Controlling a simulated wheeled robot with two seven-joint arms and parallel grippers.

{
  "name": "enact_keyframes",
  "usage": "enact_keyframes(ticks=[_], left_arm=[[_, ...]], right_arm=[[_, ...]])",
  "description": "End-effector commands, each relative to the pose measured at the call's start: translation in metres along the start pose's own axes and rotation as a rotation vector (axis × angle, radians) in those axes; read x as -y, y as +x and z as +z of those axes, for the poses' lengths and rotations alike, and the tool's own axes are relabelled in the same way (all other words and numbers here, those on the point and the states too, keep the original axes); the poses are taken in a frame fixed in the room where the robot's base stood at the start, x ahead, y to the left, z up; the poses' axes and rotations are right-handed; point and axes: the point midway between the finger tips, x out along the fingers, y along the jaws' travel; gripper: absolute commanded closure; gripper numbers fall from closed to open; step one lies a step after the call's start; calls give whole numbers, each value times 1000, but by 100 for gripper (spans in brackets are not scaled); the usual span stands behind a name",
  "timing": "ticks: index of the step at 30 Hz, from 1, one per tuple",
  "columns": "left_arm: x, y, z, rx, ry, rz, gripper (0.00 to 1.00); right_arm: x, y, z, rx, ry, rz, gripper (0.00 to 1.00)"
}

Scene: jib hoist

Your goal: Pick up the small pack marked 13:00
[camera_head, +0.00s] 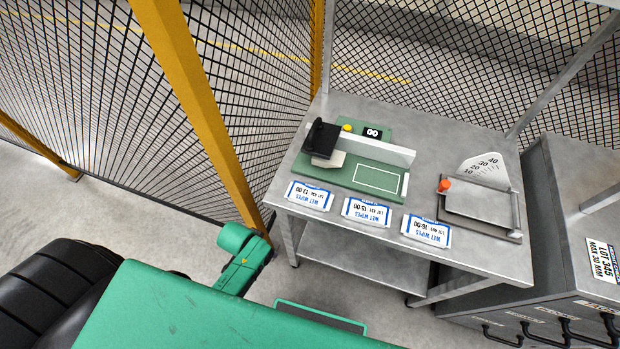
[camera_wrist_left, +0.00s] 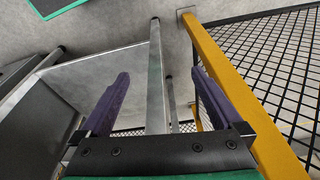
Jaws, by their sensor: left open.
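The small pack marked 13:00 (camera_head: 311,195) is white and blue and lies flat at the front left edge of the grey metal table (camera_head: 462,256). Its print is upside down in the head view. Two like packs lie to its right, one marked 15:00 (camera_head: 366,211) and one marked 16:00 (camera_head: 426,231). My left gripper (camera_wrist_left: 160,74) shows in the wrist view with its two purple fingers apart and nothing between them. No pack shows in that view. In the head view a green part of my arm is below and left of the table, but no fingers are visible there.
Behind the packs is a green board (camera_head: 325,177) with a black device (camera_head: 321,139). A metal tray with an orange knob (camera_head: 444,184) and a dial stands at right. A yellow post (camera_head: 199,100) and mesh fence are close left. A grey drawer cabinet (camera_head: 560,210) adjoins the table.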

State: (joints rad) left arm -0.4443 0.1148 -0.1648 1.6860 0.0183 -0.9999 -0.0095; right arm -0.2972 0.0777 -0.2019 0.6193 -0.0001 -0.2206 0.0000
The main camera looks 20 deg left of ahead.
Motion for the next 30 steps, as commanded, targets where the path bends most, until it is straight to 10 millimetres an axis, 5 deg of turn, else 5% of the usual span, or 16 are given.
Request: enact_keyframes(ticks=[1, 10, 14, 18, 24, 27, 30], left_arm=[[0, -31, -16, -16, 1, 0, 0], [-3, -168, -72, -90, 34, 14, 0], [-32, -225, -118, -186, 208, 90, 0], [-77, -242, -161, -271, 491, 194, 0], [-121, -252, -193, -318, 893, 295, 0], [-126, -254, -200, -295, 1101, 331, 0], [-107, -255, -204, -230, 1287, 362, 0]], right_arm=[[-1, -11, 6, 11, 1, 1, 50], [-6, -35, 8, 17, 2, 8, 50], [-7, -44, -2, 2, 1, 9, 50], [-6, -42, -4, -3, 1, 7, 50], [0, -42, -4, -3, 2, 0, 50], [2, -42, -4, -2, 2, -3, 50], [2, -42, -4, -1, 1, -3, 50]])
